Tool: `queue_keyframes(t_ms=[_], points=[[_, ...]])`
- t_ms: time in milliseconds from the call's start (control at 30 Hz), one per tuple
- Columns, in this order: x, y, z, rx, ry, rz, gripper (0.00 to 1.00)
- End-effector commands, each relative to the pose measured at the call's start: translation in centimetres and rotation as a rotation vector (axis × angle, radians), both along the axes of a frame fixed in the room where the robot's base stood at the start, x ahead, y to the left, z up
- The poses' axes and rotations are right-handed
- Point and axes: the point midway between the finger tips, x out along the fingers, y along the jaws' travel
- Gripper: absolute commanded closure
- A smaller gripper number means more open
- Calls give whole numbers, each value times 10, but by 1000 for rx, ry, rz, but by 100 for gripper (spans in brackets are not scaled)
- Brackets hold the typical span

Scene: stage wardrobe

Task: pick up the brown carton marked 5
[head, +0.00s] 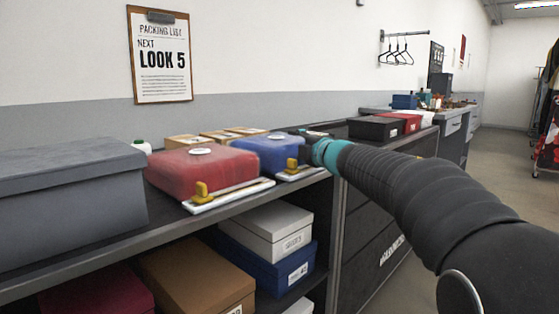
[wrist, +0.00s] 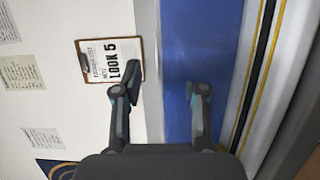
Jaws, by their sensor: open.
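Several small brown cartons stand in a row on the shelf top in the head view: a left one (head: 184,141), a middle one (head: 220,135) and a right one (head: 246,130). They are partly hidden behind a red case and a blue case, and I cannot read a 5 on any of them. My gripper (head: 306,138) is near the right end of the blue case, to the right of the cartons and apart from them. In the wrist view my gripper (wrist: 160,90) is open, with nothing seen between its fingers. No carton can be made out there.
The red case (head: 205,173) and blue case (head: 262,155) stand in front of the cartons. A large grey box (head: 65,205) is at left. A larger brown box (head: 195,275) sits on the lower shelf. A clipboard reading LOOK 5 (head: 160,60) hangs on the wall.

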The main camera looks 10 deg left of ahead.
Motion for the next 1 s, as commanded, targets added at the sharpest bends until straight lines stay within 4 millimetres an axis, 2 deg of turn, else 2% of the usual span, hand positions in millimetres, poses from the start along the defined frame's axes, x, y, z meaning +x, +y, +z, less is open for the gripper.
queue_keyframes(t_ms=[200, 400, 667, 833, 1000], points=[[18, 26, -1, 0, 1, 3, 58], [33, 35, 0, 1, 2, 0, 58], [35, 36, 0, 1, 1, 0, 58], [35, 35, 0, 1, 1, 0, 98], [35, 35, 0, 1, 1, 0, 100]])
